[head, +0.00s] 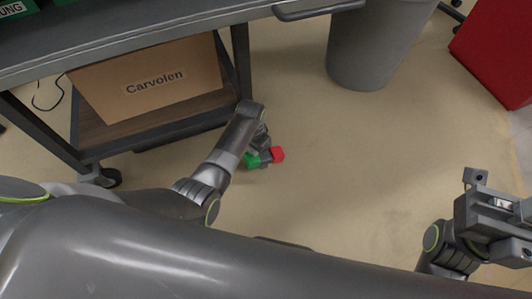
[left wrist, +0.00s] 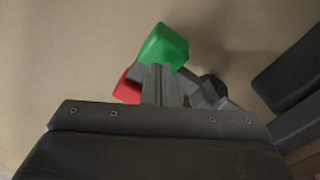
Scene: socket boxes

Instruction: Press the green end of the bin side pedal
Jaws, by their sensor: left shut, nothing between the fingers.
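The pedal lies low near the floor beside the cart, with a green end (head: 252,161) on the left and a red end (head: 278,154) on the right in the head view. My left gripper (head: 262,143) is just above it, near the green end. In the left wrist view the shut, empty fingers (left wrist: 160,70) overlap the lower edge of the green end (left wrist: 165,44); I cannot tell whether they touch it. The red end (left wrist: 127,88) is partly hidden behind the fingers. My right gripper (head: 500,215) is far right, away from the pedal; its opening is unclear.
A grey bin (head: 370,50) stands at the back, right of the cart (head: 150,45). A cardboard box (head: 150,85) labelled Carvolen sits on the cart's lower shelf. A red object (head: 498,50) is at top right. The floor right of the pedal is clear.

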